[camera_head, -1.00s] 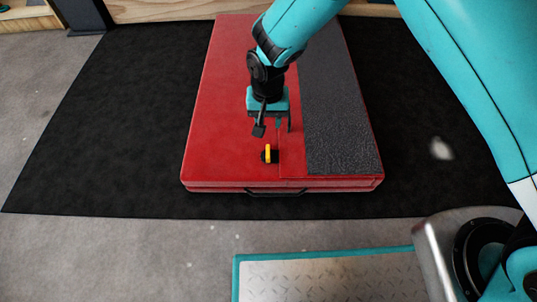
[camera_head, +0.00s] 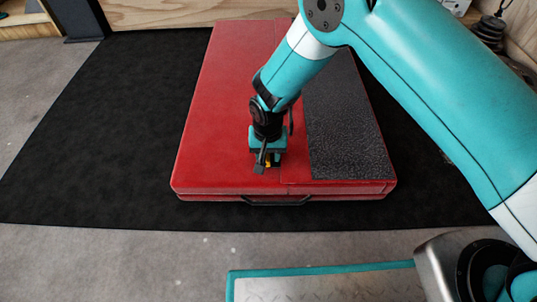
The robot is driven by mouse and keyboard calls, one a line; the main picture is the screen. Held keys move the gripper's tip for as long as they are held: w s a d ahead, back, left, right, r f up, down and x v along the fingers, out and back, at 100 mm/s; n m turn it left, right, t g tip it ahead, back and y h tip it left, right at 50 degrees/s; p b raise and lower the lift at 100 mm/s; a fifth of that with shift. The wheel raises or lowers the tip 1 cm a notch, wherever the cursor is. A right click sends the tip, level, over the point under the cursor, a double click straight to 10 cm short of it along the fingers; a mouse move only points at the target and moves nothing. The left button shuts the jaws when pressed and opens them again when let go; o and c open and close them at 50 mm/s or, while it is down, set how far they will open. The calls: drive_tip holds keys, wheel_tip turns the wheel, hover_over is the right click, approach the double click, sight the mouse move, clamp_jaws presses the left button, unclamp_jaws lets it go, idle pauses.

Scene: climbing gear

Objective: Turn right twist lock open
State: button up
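The twist lock (camera_head: 269,163) is a small black-and-yellow knob on top of a red crash pad near its front edge. Only a bit of yellow shows; the rest is hidden by my gripper. My gripper (camera_head: 268,164) points down from above, right at the knob, with a dark finger on its left side. The far finger is mostly hidden, so I cannot tell whether the fingers touch or grip the knob. The red pad (camera_head: 222,120) lies flat, with a dark grey textured strip (camera_head: 345,120) on its right part. No second twist lock shows.
A black handle (camera_head: 276,201) sits on the pad's front edge. The pad lies on a black mat (camera_head: 120,130) on a grey floor. A wooden wall (camera_head: 190,9) is behind. Dark round weights (camera_head: 490,30) stand at the back right.

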clamp_jaws()
drive_tip(key=shift+r+p, duration=0.1)
drive_tip(key=shift+p, duration=0.25)
drive_tip(key=n+p, duration=0.2)
drive_tip(key=p, duration=0.1)
drive_tip(key=shift+r+n, duration=0.15)
drive_tip(key=shift+n, duration=0.25)
drive_tip(key=n+p, duration=0.4)
drive_tip(key=n, duration=0.1)
drive_tip(key=shift+n, duration=0.3)
drive_tip(key=n+p, duration=0.2)
drive_tip(key=n, duration=0.2)
drive_tip(key=shift+f+n+p, duration=0.15)
drive_tip(key=shift+n+p, duration=0.3)
drive_tip(key=shift+n, duration=0.95)
drive_tip(key=shift+f+n+p, duration=0.1)
drive_tip(key=shift+n+p, duration=0.35)
drive_tip(key=shift+n, duration=0.95)
